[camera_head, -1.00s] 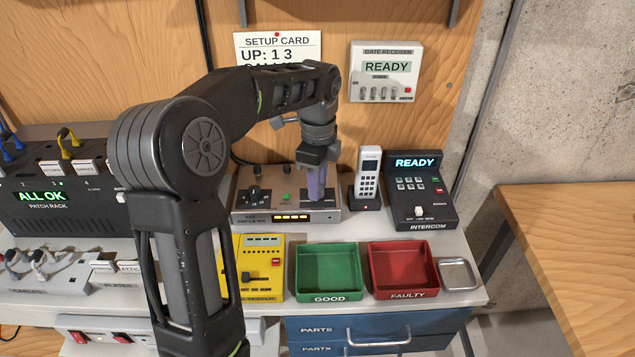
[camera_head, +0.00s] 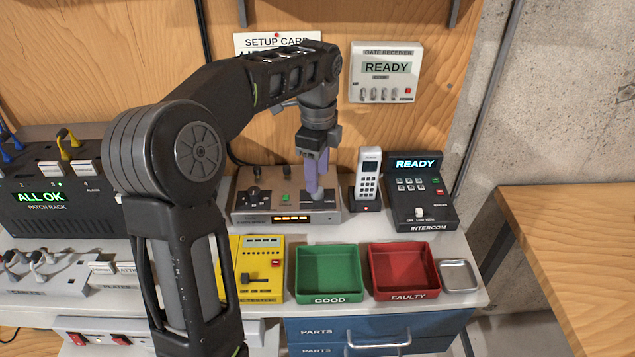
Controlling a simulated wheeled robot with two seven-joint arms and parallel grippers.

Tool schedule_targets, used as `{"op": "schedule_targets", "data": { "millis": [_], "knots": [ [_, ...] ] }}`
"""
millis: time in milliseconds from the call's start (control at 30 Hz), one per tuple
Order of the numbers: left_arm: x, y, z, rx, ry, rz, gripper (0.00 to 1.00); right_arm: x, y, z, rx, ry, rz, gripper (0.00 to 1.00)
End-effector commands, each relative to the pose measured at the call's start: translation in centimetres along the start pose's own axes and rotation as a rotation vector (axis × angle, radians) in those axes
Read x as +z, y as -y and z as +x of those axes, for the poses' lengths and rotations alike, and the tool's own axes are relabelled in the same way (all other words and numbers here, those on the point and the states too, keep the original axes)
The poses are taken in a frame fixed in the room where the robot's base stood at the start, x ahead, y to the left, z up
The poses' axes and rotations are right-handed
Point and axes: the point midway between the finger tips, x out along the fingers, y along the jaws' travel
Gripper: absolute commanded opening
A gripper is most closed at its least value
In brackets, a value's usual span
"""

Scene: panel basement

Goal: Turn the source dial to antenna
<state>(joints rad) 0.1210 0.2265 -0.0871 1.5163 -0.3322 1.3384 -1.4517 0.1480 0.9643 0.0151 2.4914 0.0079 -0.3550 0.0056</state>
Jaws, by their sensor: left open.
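The amplifier box (camera_head: 247,216) stands at the back middle of the bench, with a black dial (camera_head: 254,194) on its left, a green button and an amber lit display at its front. Small print on it is too blurred to read, so I cannot tell which position any dial points to. My left gripper (camera_head: 316,196) points down over the right part of the amplifier, its purple fingers at a light knob (camera_head: 319,196). The fingers partly hide this knob, and I cannot tell whether they touch it. The gripper is open. My right gripper is not in view.
A handset (camera_head: 368,174) and the intercom (camera_head: 421,200) stand close right of the amplifier. A green tray (camera_head: 329,293), a red tray (camera_head: 404,291) and a yellow tester (camera_head: 262,290) lie in front. The patch rack (camera_head: 62,214) is at left. The gate receiver (camera_head: 386,72) hangs on the wall.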

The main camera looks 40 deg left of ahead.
Motion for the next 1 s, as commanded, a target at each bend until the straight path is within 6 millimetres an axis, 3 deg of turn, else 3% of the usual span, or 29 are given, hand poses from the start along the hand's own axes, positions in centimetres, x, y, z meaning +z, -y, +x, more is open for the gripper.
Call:
{"op": "schedule_targets", "data": {
  "millis": [67,133,267,1000],
  "knots": [
    [0.0,0.1,-1.4,-0.004,-0.001,0.000,0.48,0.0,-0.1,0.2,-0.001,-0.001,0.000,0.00],
    [0.0,0.0,-3.1,-0.001,0.000,0.000,0.48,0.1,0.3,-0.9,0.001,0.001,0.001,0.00],
    [0.0,0.0,-4.2,-0.001,-0.001,0.000,0.48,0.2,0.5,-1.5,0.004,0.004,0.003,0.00],
    [0.0,0.0,-4.2,0.000,0.000,0.000,0.48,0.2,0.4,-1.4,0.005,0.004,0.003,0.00]
  ]
}}
